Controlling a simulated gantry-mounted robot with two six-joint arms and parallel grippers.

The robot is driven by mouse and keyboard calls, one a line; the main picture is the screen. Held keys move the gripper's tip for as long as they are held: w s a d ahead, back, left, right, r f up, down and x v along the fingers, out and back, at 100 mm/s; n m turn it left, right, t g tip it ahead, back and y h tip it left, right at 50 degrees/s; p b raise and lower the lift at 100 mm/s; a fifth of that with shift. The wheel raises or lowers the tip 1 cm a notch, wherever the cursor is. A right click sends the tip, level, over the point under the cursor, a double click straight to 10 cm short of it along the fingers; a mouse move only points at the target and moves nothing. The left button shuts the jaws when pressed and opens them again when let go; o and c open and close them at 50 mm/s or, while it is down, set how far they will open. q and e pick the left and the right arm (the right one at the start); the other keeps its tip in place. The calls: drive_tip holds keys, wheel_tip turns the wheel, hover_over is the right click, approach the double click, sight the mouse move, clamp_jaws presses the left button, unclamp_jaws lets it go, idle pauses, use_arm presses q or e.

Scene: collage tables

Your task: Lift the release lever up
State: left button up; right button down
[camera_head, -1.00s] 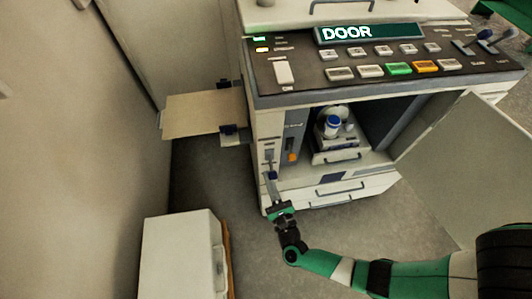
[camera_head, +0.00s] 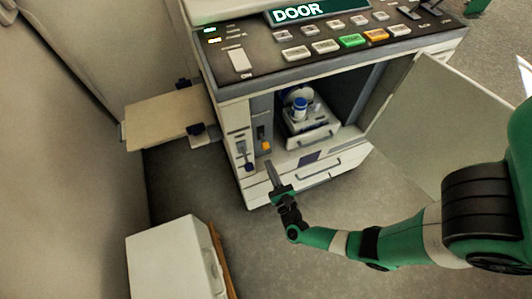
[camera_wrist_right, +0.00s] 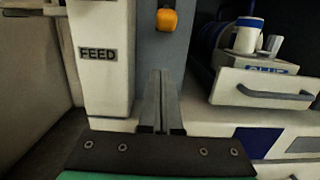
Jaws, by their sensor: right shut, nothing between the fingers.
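An orange lever handle (camera_head: 266,147) sits on the grey upright panel just inside the left edge of the machine's open front. It hangs at the top of the right wrist view (camera_wrist_right: 167,20), though I see no label naming it the release lever. My right gripper (camera_head: 270,166) is shut and empty, with its fingers pointing up at the panel just below the orange handle. In the right wrist view its closed fingertips (camera_wrist_right: 160,74) are below the handle, with a visible gap. A blue knob (camera_head: 248,166) is on the white front strip to the left. My left gripper is not in view.
The machine's door (camera_head: 440,115) stands open on the right. A drawer (camera_head: 312,136) with a blue-and-white container (camera_head: 300,105) is inside. A FEED label (camera_wrist_right: 97,54) marks the white strip. A side tray (camera_head: 165,120) juts left, and a white box (camera_head: 175,260) stands at lower left.

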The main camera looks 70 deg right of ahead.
sight(263, 140)
drive_tip(key=b+x, duration=0.1)
drive_tip(key=x, duration=0.5)
drive_tip(key=shift+s, duration=0.1)
drive_tip(key=r, duration=0.1)
drive_tip(key=s+a+r+p, duration=0.1)
drive_tip(key=r, duration=0.1)
drive_tip(key=shift+s+a+r, duration=0.25)
drive_tip(key=shift+a, duration=0.05)
drive_tip(key=shift+w, duration=0.1)
drive_tip(key=shift+r+p, duration=0.1)
drive_tip(key=shift+p, duration=0.2)
